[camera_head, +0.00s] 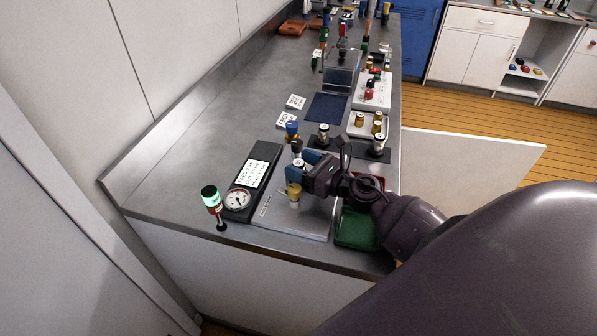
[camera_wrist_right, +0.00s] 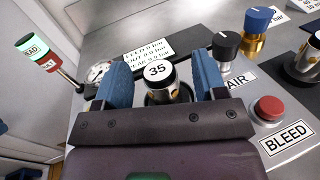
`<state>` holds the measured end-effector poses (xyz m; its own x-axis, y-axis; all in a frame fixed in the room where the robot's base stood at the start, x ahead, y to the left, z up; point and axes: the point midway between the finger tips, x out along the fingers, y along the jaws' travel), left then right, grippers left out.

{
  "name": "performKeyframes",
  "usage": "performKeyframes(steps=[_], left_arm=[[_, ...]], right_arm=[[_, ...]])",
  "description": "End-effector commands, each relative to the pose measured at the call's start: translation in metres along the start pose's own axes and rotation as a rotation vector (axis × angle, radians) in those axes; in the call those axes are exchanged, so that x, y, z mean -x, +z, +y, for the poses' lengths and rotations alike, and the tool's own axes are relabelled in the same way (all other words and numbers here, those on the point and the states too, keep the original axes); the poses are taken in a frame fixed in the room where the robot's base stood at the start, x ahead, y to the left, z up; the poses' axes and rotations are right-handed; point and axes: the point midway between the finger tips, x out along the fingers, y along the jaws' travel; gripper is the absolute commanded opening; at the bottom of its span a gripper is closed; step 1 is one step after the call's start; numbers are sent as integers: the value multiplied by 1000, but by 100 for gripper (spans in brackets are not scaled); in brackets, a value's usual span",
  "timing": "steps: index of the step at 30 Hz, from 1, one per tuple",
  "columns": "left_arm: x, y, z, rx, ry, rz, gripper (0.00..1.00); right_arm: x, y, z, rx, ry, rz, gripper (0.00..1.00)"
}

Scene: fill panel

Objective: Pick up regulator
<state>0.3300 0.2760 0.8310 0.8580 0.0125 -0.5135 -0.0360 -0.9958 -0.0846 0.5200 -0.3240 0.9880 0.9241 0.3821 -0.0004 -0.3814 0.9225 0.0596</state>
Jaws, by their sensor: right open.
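A short metal cylinder with a white top marked 35, which appears to be the regulator (camera_wrist_right: 157,73), stands between the two blue fingers of my right gripper (camera_wrist_right: 160,62) in the right wrist view. A finger is on each side of it, and I cannot tell if either touches. In the head view the right gripper (camera_head: 304,166) is over the grey panel (camera_head: 290,217), with the cylinder's pale top (camera_head: 298,163) at its fingertips. The cylinder's lower part is hidden by the gripper. My left gripper is not in view.
A gauge (camera_head: 238,199) and a green-topped stack light (camera_head: 210,197) stand left of the gripper. A blue knob (camera_head: 292,130), a black knob (camera_wrist_right: 226,42) and a red BLEED button (camera_wrist_right: 267,108) are close by. Similar cylinders (camera_head: 323,134) stand behind. A green tray (camera_head: 356,231) is at right.

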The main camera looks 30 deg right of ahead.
Motion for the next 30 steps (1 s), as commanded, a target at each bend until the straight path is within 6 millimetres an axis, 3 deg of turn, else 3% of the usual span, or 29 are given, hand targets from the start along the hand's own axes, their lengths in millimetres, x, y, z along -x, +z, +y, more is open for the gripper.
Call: performKeyframes(steps=[2, 14, 23, 30], left_arm=[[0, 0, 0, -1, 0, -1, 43], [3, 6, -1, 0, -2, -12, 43], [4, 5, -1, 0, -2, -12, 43], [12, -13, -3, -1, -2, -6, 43]], right_arm=[[0, 0, 0, 0, 0, 0, 62], [0, 0, 0, 0, 0, 0, 2], [0, 5, 0, 1, 1, -2, 0], [0, 37, 2, 7, 4, -1, 0]])
